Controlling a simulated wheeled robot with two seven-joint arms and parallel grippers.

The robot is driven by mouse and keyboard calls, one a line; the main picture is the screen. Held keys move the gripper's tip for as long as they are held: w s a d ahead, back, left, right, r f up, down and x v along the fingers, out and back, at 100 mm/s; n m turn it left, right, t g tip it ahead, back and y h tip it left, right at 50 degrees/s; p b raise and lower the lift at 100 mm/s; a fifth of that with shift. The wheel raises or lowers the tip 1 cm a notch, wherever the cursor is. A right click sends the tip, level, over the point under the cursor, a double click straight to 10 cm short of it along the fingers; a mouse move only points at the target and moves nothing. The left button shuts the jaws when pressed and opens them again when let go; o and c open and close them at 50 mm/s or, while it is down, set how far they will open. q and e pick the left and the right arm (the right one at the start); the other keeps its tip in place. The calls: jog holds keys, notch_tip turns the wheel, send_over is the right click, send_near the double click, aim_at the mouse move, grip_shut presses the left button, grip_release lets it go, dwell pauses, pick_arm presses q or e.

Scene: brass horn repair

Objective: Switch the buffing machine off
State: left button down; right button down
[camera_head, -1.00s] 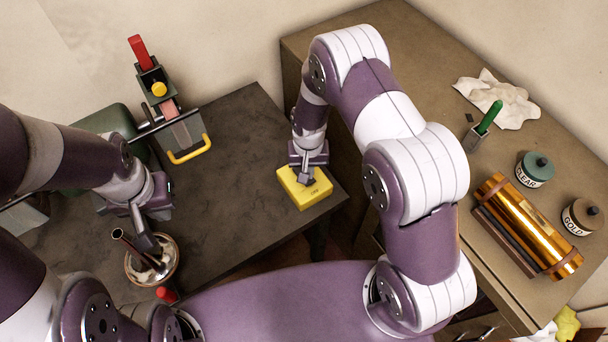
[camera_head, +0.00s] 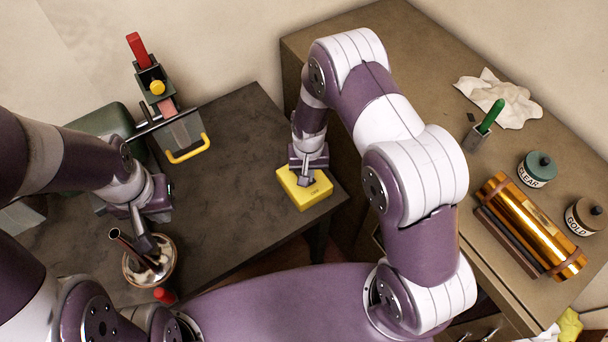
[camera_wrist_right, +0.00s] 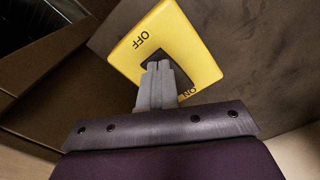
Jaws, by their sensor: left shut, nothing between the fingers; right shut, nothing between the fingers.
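The yellow switch box (camera_head: 312,191) sits on the dark bench near its right corner. In the right wrist view the yellow box (camera_wrist_right: 203,62) shows the word OFF at the upper left, ON at the lower right, and a dark rocker between them. My right gripper (camera_wrist_right: 158,72) is shut and empty, its tips over or against the rocker; I cannot tell whether they touch. It also shows in the head view (camera_head: 306,181). The green buffing machine (camera_head: 105,121) stands at the back left, partly behind my left arm. My left gripper (camera_head: 147,243) is shut and empty above a round pot.
The pot (camera_head: 163,281) holds a dark rod. A red-handled device (camera_head: 151,76) and a yellow-handled guard (camera_head: 190,152) stand near the machine. The wooden cabinet (camera_head: 400,30) at right bears a brass cylinder (camera_head: 520,222), two jars and a cloth. The bench middle is clear.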

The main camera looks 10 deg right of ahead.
jog(key=shift+f, duration=0.2)
notch_tip(320, 180, up, 7)
jog(key=p, duration=0.5)
jog(key=shift+r, duration=0.1)
dwell(0.4)
